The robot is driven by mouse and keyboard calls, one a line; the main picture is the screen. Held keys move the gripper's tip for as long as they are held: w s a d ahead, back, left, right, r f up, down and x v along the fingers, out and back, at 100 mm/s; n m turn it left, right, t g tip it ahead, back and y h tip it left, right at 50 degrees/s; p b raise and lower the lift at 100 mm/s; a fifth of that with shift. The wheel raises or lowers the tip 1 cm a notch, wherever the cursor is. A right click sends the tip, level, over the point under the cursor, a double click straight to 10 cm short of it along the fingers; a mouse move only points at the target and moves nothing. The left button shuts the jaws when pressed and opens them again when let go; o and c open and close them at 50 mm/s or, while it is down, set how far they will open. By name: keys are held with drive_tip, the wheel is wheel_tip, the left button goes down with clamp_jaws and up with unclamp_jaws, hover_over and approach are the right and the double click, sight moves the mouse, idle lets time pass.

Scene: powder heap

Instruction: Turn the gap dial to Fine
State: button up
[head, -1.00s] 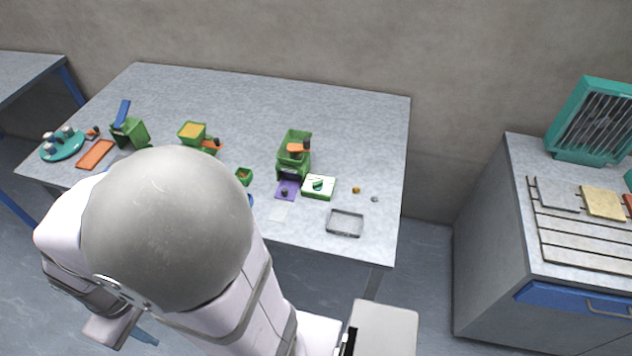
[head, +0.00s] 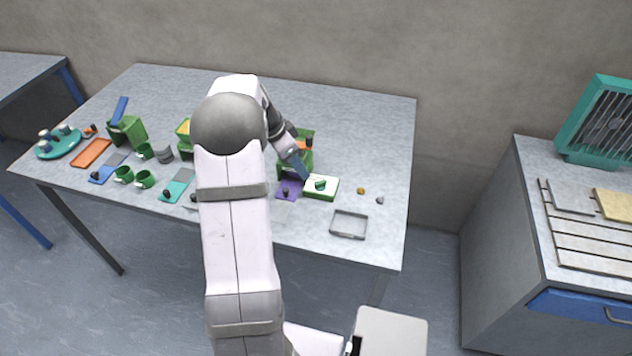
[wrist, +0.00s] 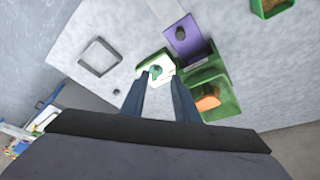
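The gap dial (head: 320,184) is a small green knob on a white-topped green box, right of a purple pad. It also shows in the wrist view (wrist: 155,71). My gripper (wrist: 160,78) is open, its two dark blue fingers apart. In the wrist view the dial appears between the fingertips, but I cannot tell how far below them it is. In the head view my gripper (head: 303,174) is beside the dial box, in front of the green machine (head: 308,160). The dial's markings are too small to read.
A purple pad (head: 286,193) with a dark knob lies left of the dial box. A grey open tray (head: 348,224) and two small lumps (head: 361,191) lie to the right. Green cups (head: 144,180) and an orange tray (head: 91,152) are at left. The table's back right is clear.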

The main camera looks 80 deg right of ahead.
sight(319, 182)
drive_tip(key=shift+m, duration=0.5)
drive_tip(key=shift+s+d+f+p, duration=0.5)
drive_tip(key=shift+s+f, duration=0.2)
drive_tip(key=shift+f, duration=0.45)
drive_tip(key=shift+s+d+f+p, duration=0.5)
drive_tip(key=shift+s+f, duration=0.25)
drive_tip(key=shift+f, duration=0.45)
drive_tip(key=shift+s+d+f+p, duration=0.5)
drive_tip(key=shift+s+f, duration=0.2)
drive_tip(key=shift+f, duration=0.45)
drive_tip(key=shift+c, duration=0.7)
clamp_jaws()
